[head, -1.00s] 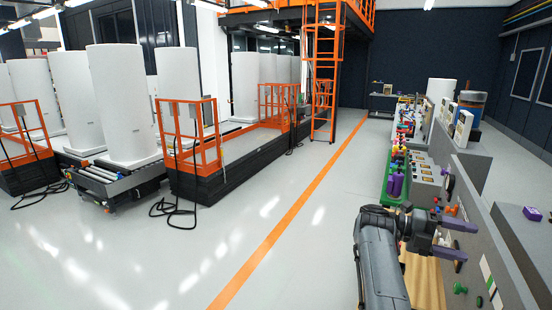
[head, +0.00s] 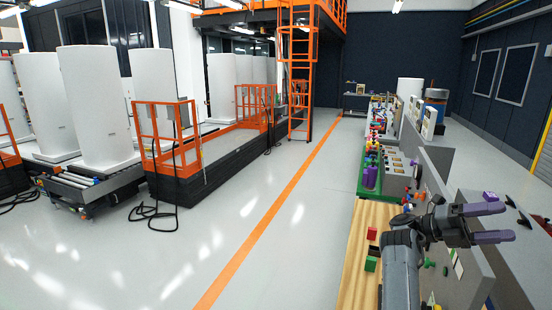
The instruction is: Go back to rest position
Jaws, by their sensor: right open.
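My right gripper (head: 502,223) shows at the lower right of the head view, at the end of my grey right arm. Its two purple fingers point right and stand apart, with nothing between them. It is above the grey panel (head: 466,270) beside the wooden bench top (head: 351,270). My left gripper and left arm are not in view.
A bench line with a green tray (head: 367,178), control boxes (head: 397,172) and small coloured parts runs away on the right. An orange-railed platform (head: 172,140) and white tanks (head: 97,108) stand at left. The floor around the orange line (head: 270,218) is clear.

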